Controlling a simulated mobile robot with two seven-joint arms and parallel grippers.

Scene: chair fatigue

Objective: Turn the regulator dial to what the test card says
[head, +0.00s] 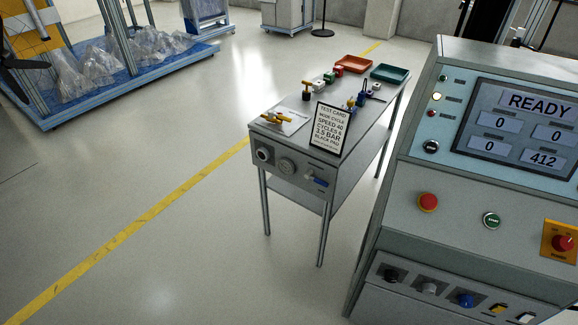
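The test card (331,127) stands upright on the small grey table. It reads MODE CYCLE, SPEED 40, CYCLES 6, 3.5 BAR and, in smaller print, what looks like BLACK PAD. On the table's front panel are a round black-and-white fitting (263,154), a grey round dial (287,166) that looks like the regulator dial, and a blue lever (319,181). The dial's markings and setting are too small to read. Neither of my grippers is in view, and nothing touches the dial.
The table top (352,95) holds yellow fittings (276,118), small coloured blocks, a red tray (353,64) and a green tray (390,73). A console (425,165) showing READY stands close on the right. The floor (180,230) left of the table is clear.

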